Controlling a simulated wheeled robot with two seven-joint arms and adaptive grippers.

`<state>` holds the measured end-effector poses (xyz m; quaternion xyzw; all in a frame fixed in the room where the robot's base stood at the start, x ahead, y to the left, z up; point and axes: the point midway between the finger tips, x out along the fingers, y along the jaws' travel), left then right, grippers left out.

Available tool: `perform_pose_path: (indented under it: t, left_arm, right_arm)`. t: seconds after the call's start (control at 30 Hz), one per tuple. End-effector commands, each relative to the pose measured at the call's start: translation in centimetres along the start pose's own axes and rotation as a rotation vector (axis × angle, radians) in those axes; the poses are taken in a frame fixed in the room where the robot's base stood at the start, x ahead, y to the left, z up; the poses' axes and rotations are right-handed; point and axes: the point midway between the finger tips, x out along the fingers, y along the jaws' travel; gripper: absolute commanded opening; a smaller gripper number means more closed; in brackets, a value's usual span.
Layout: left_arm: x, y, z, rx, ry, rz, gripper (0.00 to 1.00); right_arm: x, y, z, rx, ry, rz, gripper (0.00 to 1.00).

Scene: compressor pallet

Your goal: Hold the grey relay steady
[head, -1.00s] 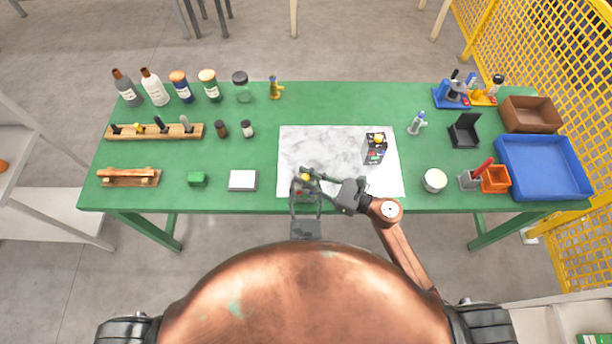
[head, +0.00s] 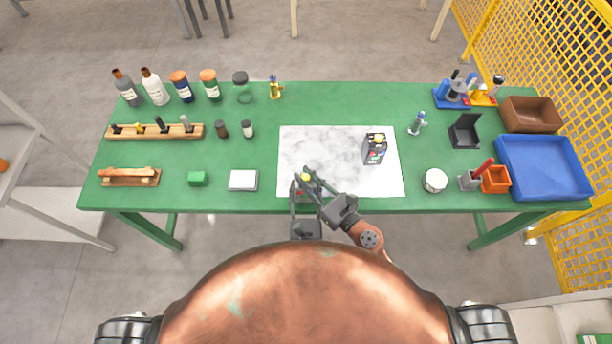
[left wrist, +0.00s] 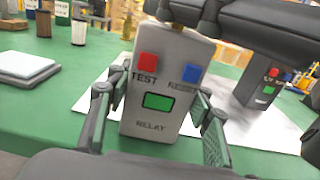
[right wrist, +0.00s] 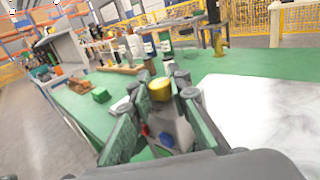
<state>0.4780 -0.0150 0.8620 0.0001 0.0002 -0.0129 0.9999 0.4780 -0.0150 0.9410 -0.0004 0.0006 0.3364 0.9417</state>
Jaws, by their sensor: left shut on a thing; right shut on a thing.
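The grey relay (left wrist: 160,85) stands upright near the front edge of the white marbled mat (head: 330,140). Its face has a red TEST button, a blue RESET button and a green window. My left gripper (left wrist: 158,115) is shut on the relay, one finger on each side. A yellow knob (right wrist: 160,90) tops the relay. My right gripper (right wrist: 160,105) is shut around this knob, and its fingers hide much of the relay's top in the left wrist view. In the head view my right gripper (head: 308,182) covers much of the relay.
A white block (head: 243,180) and a green block (head: 198,179) lie left. A round white tin (head: 434,181) stands right of the mat. The mat's middle is clear.

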Motion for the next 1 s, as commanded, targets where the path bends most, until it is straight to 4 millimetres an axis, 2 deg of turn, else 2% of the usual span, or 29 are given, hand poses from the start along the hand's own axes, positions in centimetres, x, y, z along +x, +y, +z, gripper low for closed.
perform_pose_path:
  t: [0.37, 0.87, 0.9, 1.0]
  left_arm:
    - [-0.05, -0.15, 0.13, 0.000, -0.003, -0.003, 0.12]
    - [-0.04, -0.14, 0.15, -0.001, -0.003, -0.002, 0.12]
    - [-0.04, -0.14, 0.15, -0.001, -0.003, -0.002, 0.12]
    - [-0.03, -0.13, 0.15, -0.001, -0.003, -0.002, 0.12]
  right_arm:
    - [-0.04, 0.03, -0.06, 0.002, -0.001, -0.145, 0.00]
    - [-0.06, -0.08, -0.09, 0.000, 0.000, -0.166, 0.00]
    - [-0.06, -0.08, -0.09, 0.000, 0.000, -0.166, 0.18]
    - [-0.06, -0.08, -0.07, 0.000, 0.000, -0.166, 0.24]
